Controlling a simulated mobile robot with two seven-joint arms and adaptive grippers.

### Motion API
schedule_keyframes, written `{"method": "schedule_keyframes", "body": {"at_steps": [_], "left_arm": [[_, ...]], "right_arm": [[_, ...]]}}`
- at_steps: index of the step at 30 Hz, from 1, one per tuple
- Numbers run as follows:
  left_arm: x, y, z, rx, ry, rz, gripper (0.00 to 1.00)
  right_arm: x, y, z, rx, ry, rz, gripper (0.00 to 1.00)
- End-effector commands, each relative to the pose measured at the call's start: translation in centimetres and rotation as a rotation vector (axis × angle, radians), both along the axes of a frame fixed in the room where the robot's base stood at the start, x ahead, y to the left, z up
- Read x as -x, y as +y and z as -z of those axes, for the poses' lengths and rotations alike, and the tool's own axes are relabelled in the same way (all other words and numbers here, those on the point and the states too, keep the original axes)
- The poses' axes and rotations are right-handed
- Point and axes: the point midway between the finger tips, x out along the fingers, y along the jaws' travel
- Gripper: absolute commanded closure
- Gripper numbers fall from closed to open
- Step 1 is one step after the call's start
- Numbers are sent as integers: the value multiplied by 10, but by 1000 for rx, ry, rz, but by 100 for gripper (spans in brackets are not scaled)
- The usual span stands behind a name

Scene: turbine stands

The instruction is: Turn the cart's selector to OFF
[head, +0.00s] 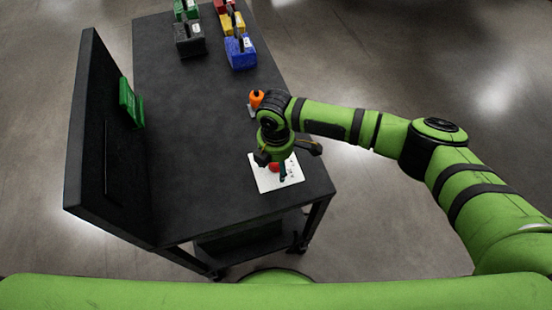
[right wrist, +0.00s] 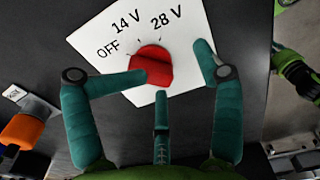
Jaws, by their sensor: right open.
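The selector is a red knob (right wrist: 155,65) on a white panel (right wrist: 192,18) marked OFF, 14 V and 28 V. In the head view the red knob (head: 274,167) and white panel (head: 264,185) are at the near right end of the black cart top. Which mark the knob points to is not clear. My right gripper (head: 284,160) is over the panel with its fingers spread. In the right wrist view my gripper (right wrist: 172,68) has one fingertip overlapping the knob's lower left and another to its right; contact cannot be told. My left gripper is not in view.
The black cart (head: 200,120) has an upright back board (head: 95,140) with a green part (head: 130,103) on it. An orange item (head: 257,98) stands near the panel. Blue (head: 240,52), black (head: 190,40) and other coloured blocks stand at the far end. The middle is clear.

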Motion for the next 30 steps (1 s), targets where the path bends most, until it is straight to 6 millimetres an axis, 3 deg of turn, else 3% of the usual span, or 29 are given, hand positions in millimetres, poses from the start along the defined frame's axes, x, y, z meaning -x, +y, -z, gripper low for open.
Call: {"method": "schedule_keyframes", "body": {"at_steps": [18, 30], "left_arm": [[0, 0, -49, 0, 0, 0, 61], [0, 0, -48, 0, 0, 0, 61]], "right_arm": [[0, 0, -49, -1, -1, 0, 32], [0, 0, -49, 0, -1, 0, 32]]}}
